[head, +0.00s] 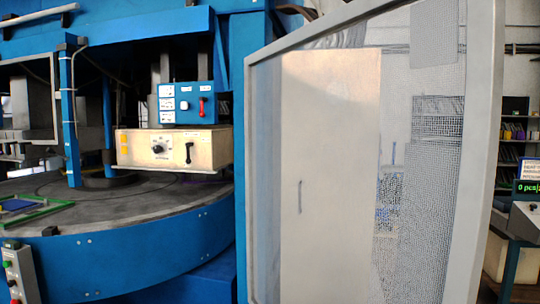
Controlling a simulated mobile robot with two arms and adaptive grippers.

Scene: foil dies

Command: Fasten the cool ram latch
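Neither of my grippers is in view.
A large grey-framed mesh door (375,29) fills the right half, close by. The round turntable (110,198) has a blue rim (130,243). A green-edged frame (40,213) lies on it at left. A button box (18,270) stands at the lower left.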

